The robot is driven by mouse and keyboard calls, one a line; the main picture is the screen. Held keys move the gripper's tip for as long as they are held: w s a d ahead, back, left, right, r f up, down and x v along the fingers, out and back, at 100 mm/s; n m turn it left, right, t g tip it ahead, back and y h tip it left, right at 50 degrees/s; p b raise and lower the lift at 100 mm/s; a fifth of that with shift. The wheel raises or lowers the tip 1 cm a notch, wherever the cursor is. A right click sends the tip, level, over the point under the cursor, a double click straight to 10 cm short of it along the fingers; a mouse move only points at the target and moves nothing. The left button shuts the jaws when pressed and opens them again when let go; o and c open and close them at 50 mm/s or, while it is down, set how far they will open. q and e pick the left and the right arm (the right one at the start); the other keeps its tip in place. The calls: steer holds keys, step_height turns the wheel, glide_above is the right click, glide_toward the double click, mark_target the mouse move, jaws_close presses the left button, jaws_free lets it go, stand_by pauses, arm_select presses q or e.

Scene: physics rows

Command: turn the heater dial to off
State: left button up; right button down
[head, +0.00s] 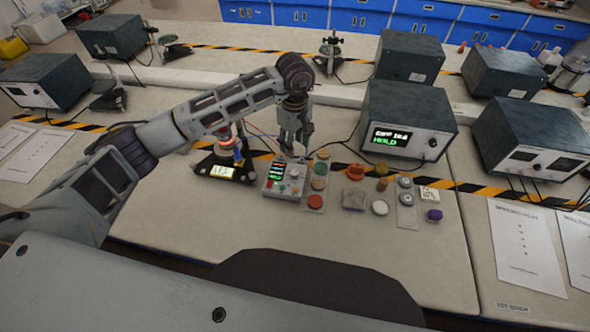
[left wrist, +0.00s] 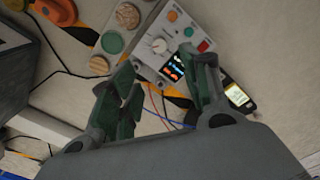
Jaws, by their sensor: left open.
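A small grey control box (head: 272,193) with a lit display stands on the bench below my left gripper. Its pale round dial (left wrist: 158,45) shows beside the display (left wrist: 173,68) in the left wrist view. I cannot read the dial's setting. Colored buttons sit on the same panel. My left gripper (head: 291,150) points down above the far edge of the box. In the left wrist view its open, empty fingers (left wrist: 164,72) are spread on either side of the display, with the dial beyond their tips. They appear apart from the dial. My right gripper is not in view.
A dark stand with a small lit screen (head: 222,172) is left of the box, with wires behind. A strip of colored discs (head: 315,201) lies close on its right. A large instrument reading HOLD (head: 408,115) stands farther right.

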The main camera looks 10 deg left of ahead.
mark_target(295, 172)
arm_select(q)
steer(key=shift+f, duration=0.1)
step_height(295, 172, down, 12)
steer(key=shift+f+p, duration=0.25)
steer(key=shift+p, duration=0.85)
steer(key=shift+w+f, duration=0.1)
steer(key=shift+f, duration=0.5)
jaws_close()
